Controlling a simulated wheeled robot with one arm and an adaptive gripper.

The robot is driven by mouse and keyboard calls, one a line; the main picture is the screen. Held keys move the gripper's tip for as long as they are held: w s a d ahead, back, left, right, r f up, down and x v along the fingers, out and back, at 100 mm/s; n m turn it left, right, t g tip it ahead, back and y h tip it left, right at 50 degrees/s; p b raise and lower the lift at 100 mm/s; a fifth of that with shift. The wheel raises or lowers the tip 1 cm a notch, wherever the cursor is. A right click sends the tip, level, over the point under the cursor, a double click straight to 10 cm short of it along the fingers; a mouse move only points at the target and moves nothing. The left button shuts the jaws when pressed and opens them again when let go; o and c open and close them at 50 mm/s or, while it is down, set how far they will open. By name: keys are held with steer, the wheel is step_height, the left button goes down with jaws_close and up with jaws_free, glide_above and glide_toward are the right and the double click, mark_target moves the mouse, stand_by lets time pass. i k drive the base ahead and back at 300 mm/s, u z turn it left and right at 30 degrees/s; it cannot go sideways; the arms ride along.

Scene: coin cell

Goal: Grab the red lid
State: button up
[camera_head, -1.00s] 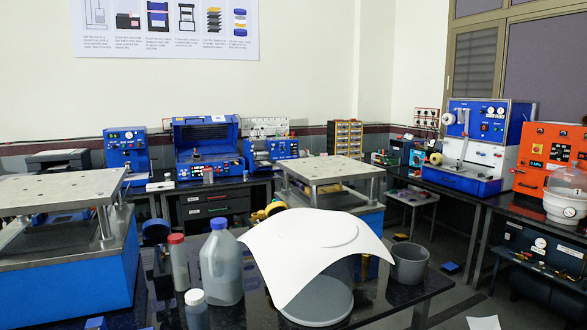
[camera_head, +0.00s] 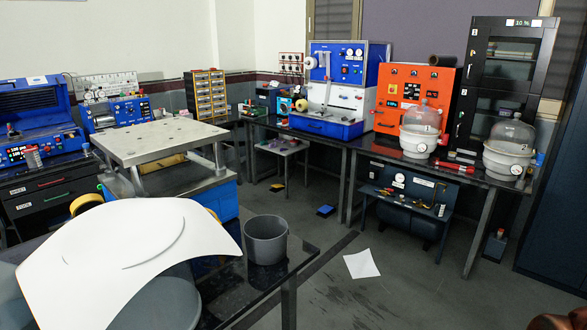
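The bottle with a red cap seen earlier is out of the picture. My gripper is not in view. A brownish shape (camera_head: 560,321) shows at the bottom right corner, too cut off to tell what it is.
A curved white sheet (camera_head: 125,250) lies over a grey round container beside a grey cup (camera_head: 265,240) on the near dark table (camera_head: 312,248). A press with a metal plate (camera_head: 160,140) stands behind. A bench with blue (camera_head: 330,125) and orange (camera_head: 415,90) machines is further back. Paper (camera_head: 361,264) lies on the floor.

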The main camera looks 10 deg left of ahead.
mark_target(29, 149)
steer(key=i, duration=3.8)
steer(key=u, duration=2.5)
steer(key=i, duration=6.05)
steer(key=u, duration=0.05)
